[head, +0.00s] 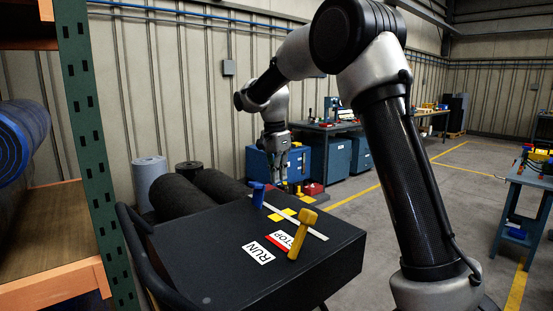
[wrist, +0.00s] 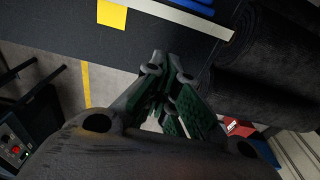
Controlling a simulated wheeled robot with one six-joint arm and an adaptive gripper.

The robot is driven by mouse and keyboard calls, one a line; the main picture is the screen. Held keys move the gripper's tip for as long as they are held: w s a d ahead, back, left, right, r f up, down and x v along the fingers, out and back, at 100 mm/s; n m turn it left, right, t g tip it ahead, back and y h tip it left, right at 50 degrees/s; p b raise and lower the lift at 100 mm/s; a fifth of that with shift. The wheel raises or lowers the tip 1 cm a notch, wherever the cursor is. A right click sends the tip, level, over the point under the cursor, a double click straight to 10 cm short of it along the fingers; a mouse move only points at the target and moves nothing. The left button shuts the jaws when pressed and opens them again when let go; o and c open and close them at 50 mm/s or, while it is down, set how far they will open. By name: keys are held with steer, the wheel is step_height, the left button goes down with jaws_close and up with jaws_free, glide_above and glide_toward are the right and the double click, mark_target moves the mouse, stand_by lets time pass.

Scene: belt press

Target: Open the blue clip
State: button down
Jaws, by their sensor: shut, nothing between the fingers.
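In the wrist view a blue piece (wrist: 182,13), seemingly the clip, lies along the white strip (wrist: 165,9) at the top edge, partly cut off. My gripper (wrist: 167,62) is shut and empty, its fingertips apart from the blue piece and below it in that picture. In the head view my gripper (head: 291,184) points down past the console's far edge, right of the clip; its fingertips are hard to make out.
A yellow lever (head: 301,235) stands on the console near RUN (head: 258,253) and STOP labels. A yellow patch (head: 283,214) lies by the strip. Black rolls (head: 180,202) lie behind the console's left side. A shelf rack (head: 92,150) stands at left.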

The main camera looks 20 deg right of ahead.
mark_target(259, 183)
steer(key=shift+s+a+r, duration=0.1)
steer(key=shift+s+a, duration=0.15)
steer(key=shift+a, duration=0.35)
steer(key=shift+s+a+r, duration=0.1)
steer(key=shift+s+a, duration=0.15)
steer(key=shift+a, duration=0.3)
steer(key=shift+s+a, duration=0.25)
steer(key=shift+a, duration=0.35)
steer(key=a+h, duration=0.1)
steer(key=a, duration=0.1)
steer(key=s+r+t+h, duration=0.1)
steer(key=shift+s+a+h, duration=0.1)
steer(key=shift+a+h, duration=0.2)
steer(key=shift+a, duration=0.1)
steer(key=shift+s+a, duration=0.15)
steer(key=shift+a, duration=0.25)
steer(key=shift+d, duration=0.1)
